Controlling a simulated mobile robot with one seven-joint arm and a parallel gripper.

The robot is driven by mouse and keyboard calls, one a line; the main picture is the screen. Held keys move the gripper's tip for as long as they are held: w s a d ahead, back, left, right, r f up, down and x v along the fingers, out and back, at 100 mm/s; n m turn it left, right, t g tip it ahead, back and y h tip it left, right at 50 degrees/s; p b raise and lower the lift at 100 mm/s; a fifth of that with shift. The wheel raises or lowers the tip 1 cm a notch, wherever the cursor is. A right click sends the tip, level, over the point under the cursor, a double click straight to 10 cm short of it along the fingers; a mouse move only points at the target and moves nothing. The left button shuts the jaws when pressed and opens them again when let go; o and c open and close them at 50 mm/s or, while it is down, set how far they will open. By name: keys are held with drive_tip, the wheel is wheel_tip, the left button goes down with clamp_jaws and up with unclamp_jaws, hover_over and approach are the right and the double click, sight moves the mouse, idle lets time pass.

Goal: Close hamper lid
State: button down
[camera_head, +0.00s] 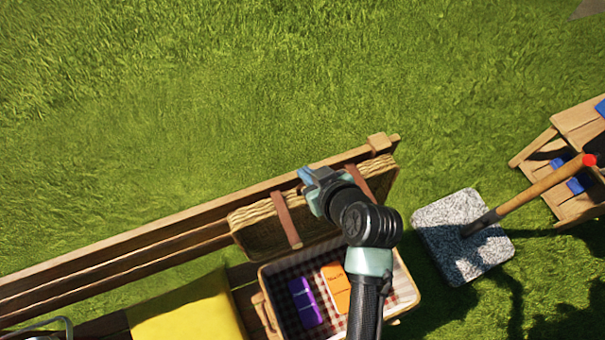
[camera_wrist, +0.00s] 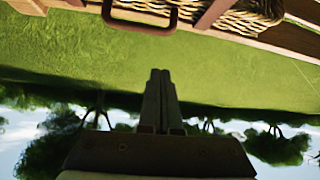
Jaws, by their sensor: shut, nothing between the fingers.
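The wicker hamper (camera_head: 408,300) is open, with a red-and-white checked lining. A purple item (camera_head: 305,301) and an orange item (camera_head: 337,287) lie inside. Its wicker lid (camera_head: 255,222) stands raised on the far side, close to the wooden bench back, with brown straps on it. My gripper (camera_head: 307,176) is at the lid's top edge, beyond it as seen from the hamper; I cannot tell whether it touches. In the wrist view the fingers (camera_wrist: 160,74) are shut and empty, and the lid (camera_wrist: 240,18) and a brown handle (camera_wrist: 140,26) show at the top. My arm hides part of the lid and hamper.
The wooden bench back (camera_head: 130,240) runs behind the lid. A yellow cloth-like item (camera_head: 190,310) lies left of the hamper. Open grass lies beyond the bench.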

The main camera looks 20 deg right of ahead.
drive_tip(key=f+p, duration=0.1)
drive_tip(key=w+f+p, duration=0.1)
drive_tip(key=f, duration=0.1)
drive_tip(key=w+f+p, duration=0.1)
drive_tip(key=f, duration=0.1)
drive_tip(key=shift+a+f, duration=0.1)
drive_tip(key=shift+a, duration=0.05)
drive_tip(key=shift+s+f, duration=0.1)
drive_tip(key=shift+s, duration=0.15)
drive_tip(key=shift+f, duration=0.1)
idle(0.3)
